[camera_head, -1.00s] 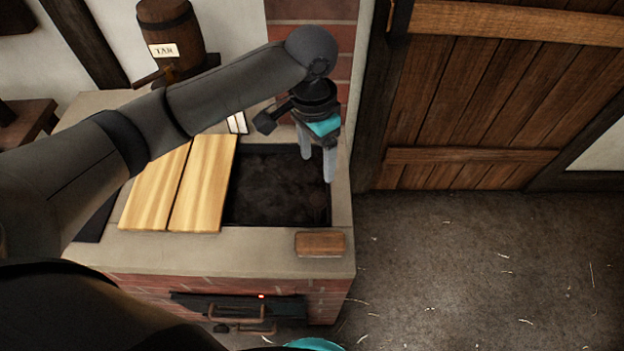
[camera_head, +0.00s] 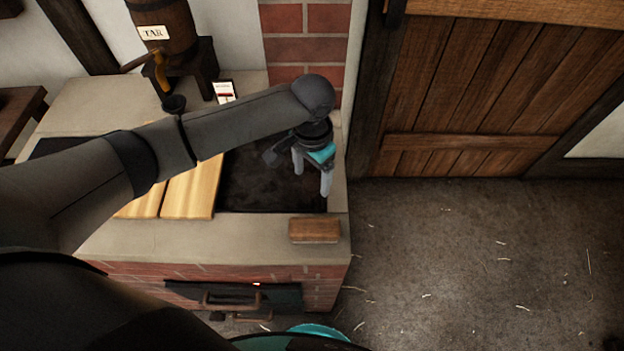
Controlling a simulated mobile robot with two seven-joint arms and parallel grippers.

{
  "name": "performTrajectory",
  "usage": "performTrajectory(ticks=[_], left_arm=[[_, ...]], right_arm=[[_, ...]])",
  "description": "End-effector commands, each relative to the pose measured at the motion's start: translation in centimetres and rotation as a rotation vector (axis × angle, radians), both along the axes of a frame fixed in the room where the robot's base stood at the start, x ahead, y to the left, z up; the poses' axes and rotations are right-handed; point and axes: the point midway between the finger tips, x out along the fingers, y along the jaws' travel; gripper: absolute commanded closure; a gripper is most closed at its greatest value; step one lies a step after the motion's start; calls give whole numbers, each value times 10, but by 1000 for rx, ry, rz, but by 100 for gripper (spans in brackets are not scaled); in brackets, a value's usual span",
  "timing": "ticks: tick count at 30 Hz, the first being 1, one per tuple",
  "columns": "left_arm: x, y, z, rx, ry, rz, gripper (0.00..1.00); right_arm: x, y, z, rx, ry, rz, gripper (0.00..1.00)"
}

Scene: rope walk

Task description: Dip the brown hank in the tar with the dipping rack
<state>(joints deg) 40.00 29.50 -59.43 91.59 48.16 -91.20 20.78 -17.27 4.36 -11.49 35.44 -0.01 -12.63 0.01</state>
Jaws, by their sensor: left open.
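The tar vat is a dark rectangular opening (camera_head: 252,185) in a brick-sided counter, with a dull black surface inside. My left gripper (camera_head: 311,180) is over the right part of this opening, fingers apart and pointing down, with nothing between them. I cannot tell how high its tips are above the tar. My left forearm crosses the counter and hides part of the vat's back edge. I see no brown hank and no dipping rack in this view. My right gripper is not in view.
Pale wooden boards (camera_head: 190,190) cover the vat's left side. A brown wooden block (camera_head: 315,230) lies on the front right rim. A barrel labelled TAR (camera_head: 172,28) stands behind, near a small card (camera_head: 224,92). Open floor (camera_head: 460,260) lies to the right, before a wooden door (camera_head: 470,95).

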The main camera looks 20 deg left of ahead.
Motion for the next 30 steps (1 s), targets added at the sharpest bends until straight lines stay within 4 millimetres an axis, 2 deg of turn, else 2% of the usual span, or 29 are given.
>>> performTrajectory(ticks=[5, 14, 30], left_arm=[[0, 0, -15, 0, 0, 0, 19], [0, 0, -17, 0, 0, -1, 19], [0, 0, -16, 0, -1, -1, 78]], right_arm=[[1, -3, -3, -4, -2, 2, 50], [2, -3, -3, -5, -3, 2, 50], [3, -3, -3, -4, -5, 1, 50]])
